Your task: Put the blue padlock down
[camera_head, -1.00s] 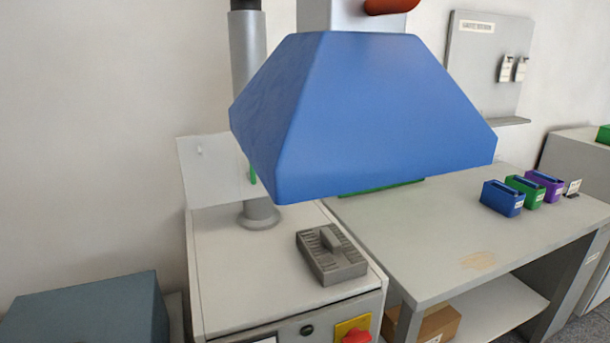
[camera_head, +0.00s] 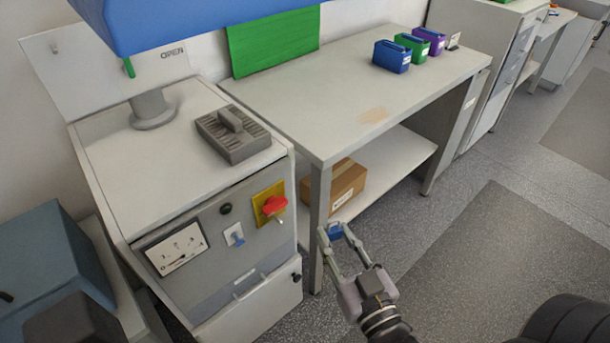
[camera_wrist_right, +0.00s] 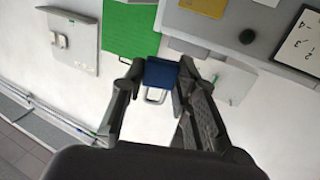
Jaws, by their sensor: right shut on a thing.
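The blue padlock (camera_head: 335,228) is held at the tips of my right gripper (camera_head: 334,238), in the air in front of the workbench's near left leg. In the right wrist view, the padlock's blue body (camera_wrist_right: 160,73) sits between the two fingertips (camera_wrist_right: 157,80), with its pale shackle pointing back toward the palm. My right gripper is shut on the padlock. My left gripper is not in view.
The workbench (camera_head: 330,133) holds blue, green and purple boxes (camera_head: 411,48), with free space on its left half. A cabinet (camera_head: 95,155) carries a grey slotted block (camera_head: 233,133); its front has a red knob (camera_head: 274,205). A cardboard box (camera_head: 346,182) sits on the lower shelf.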

